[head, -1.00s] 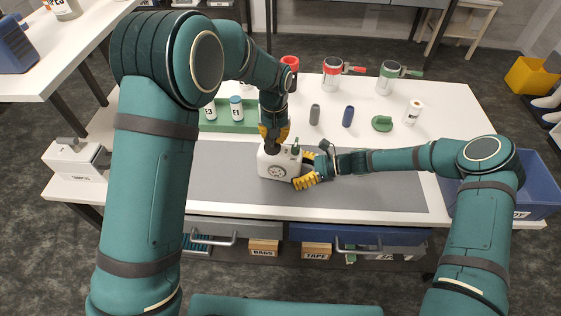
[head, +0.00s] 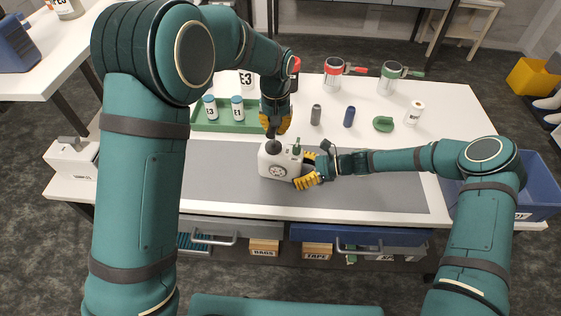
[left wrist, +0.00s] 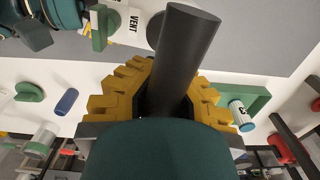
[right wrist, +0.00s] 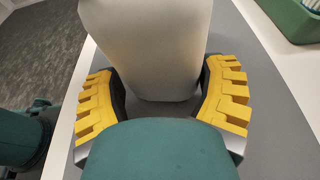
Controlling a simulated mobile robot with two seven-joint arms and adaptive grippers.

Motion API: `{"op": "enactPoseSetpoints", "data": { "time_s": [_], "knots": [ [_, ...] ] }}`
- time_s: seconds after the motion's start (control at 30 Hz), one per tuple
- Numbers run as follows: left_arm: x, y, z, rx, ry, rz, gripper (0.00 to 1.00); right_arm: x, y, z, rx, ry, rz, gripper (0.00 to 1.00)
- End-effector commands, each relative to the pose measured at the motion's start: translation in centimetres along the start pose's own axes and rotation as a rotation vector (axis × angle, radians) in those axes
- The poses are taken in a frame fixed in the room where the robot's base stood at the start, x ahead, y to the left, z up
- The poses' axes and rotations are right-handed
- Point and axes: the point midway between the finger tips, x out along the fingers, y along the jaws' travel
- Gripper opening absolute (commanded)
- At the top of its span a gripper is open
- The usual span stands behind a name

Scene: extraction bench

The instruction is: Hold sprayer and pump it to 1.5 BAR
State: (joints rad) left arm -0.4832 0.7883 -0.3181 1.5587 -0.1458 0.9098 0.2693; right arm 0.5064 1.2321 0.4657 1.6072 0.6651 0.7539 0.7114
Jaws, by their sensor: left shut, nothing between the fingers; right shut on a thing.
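The white sprayer (head: 268,170) stands upright on the grey mat, with a round gauge on its front, a black pump knob (head: 273,147) and a green part on top. The gauge is too small to read. My right gripper (head: 306,171) is shut on the sprayer's right side; its fingers flank the pale body (right wrist: 150,55) in the right wrist view. My left gripper (head: 274,126) is shut, pointing down just above the knob and apart from it. A dark cylinder (left wrist: 185,50) extends past its fingers in the left wrist view, beside the green part labelled VENT.
A green tray (head: 222,128) with two small bottles stands behind the sprayer to the left. A grey cylinder (head: 316,114), a blue cylinder (head: 349,116), a green round item (head: 383,124) and a white roll (head: 414,111) stand behind right.

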Motion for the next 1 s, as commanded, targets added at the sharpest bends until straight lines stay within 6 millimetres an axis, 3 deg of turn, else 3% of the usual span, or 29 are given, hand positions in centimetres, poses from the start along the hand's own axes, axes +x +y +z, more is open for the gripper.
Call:
{"op": "enactPoseSetpoints", "data": {
  "time_s": [1.0],
  "knots": [
    [6.5,0.1,0.3,0.0,-0.011,0.0,0.0,0.1,0.1,0.2,-0.002,-0.006,0.004,0.47]
  ]
}}
